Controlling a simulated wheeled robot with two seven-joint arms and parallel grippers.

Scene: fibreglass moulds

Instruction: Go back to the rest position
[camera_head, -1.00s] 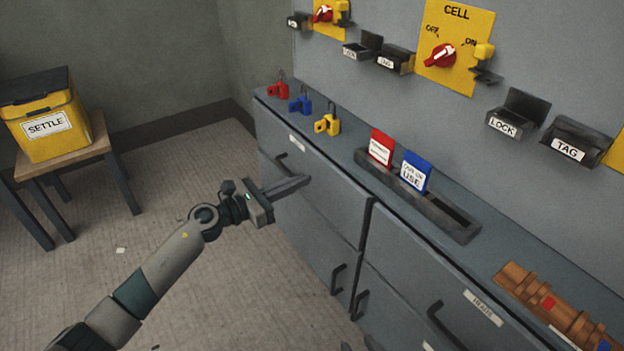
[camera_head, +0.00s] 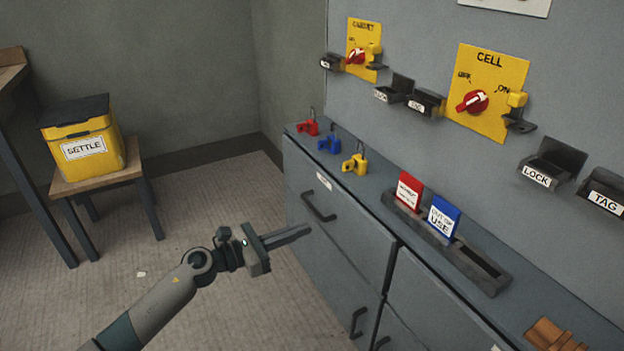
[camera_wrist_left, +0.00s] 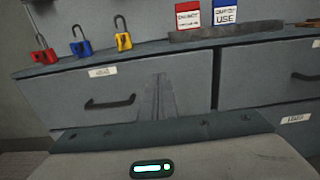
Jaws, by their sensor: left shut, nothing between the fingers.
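My left gripper (camera_head: 306,230) is shut and empty, held in the air in front of the grey drawer cabinet (camera_head: 330,245). In the left wrist view its closed fingers (camera_wrist_left: 157,95) point at the front of the top drawer. They appear apart from the cabinet. My right gripper does not show in either view.
Red (camera_head: 308,128), blue (camera_head: 329,143) and yellow (camera_head: 356,163) padlocks stand on the cabinet top. A holder (camera_head: 480,268) bears red (camera_head: 407,190) and blue (camera_head: 444,215) tags. A yellow SETTLE box (camera_head: 85,150) sits on a small table (camera_head: 100,178).

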